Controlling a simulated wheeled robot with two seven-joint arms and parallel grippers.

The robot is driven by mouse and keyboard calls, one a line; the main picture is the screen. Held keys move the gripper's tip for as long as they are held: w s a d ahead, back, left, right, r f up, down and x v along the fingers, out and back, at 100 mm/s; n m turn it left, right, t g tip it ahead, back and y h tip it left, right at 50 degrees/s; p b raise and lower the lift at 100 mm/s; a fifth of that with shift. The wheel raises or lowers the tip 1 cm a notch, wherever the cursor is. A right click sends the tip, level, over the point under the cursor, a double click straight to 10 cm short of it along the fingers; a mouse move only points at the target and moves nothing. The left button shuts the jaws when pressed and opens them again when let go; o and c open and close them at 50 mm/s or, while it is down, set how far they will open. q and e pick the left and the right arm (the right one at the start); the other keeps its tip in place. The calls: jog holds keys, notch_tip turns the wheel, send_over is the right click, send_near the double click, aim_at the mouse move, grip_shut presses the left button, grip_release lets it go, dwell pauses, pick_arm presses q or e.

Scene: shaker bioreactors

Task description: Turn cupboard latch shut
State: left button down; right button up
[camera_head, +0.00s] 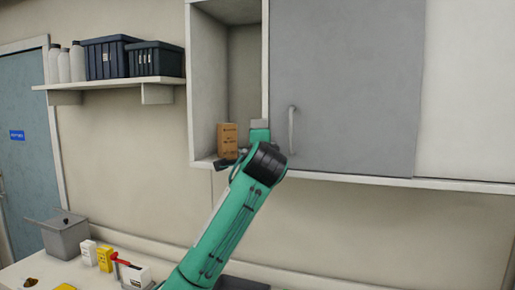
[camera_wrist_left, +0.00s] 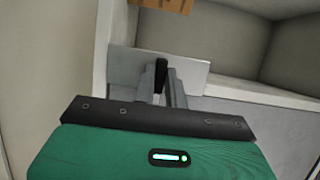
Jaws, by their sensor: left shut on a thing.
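The wall cupboard (camera_head: 228,12) has an open left compartment and a grey door (camera_head: 345,80) with an upright handle (camera_head: 291,130). My left gripper (camera_wrist_left: 164,78) is at the compartment's lower front, left of the handle, beside a brown box (camera_head: 227,141). In the left wrist view its narrow fingers are shut on a flat light-grey plate (camera_wrist_left: 192,70); the contact is partly hidden. I cannot tell whether this plate is the latch. In the head view my wrist hides the fingertips. The brown box also shows at the wrist view's top edge (camera_wrist_left: 165,4). My right gripper is not in view.
A wall shelf (camera_head: 110,83) at left holds two dark crates (camera_head: 107,58) and white bottles (camera_head: 64,66). Below, the counter (camera_head: 30,268) carries a grey bin (camera_head: 65,238) and small boxes (camera_head: 104,259). The wall under the cupboard is clear at right.

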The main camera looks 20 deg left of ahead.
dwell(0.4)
pick_arm(q)
jog(key=c, duration=1.4)
grip_release()
jog(key=shift+a, duration=0.1)
jog(key=shift+c, duration=0.2)
jog(key=b+v, duration=0.6)
jog(key=v, duration=0.7)
jog(key=shift+s, duration=0.4)
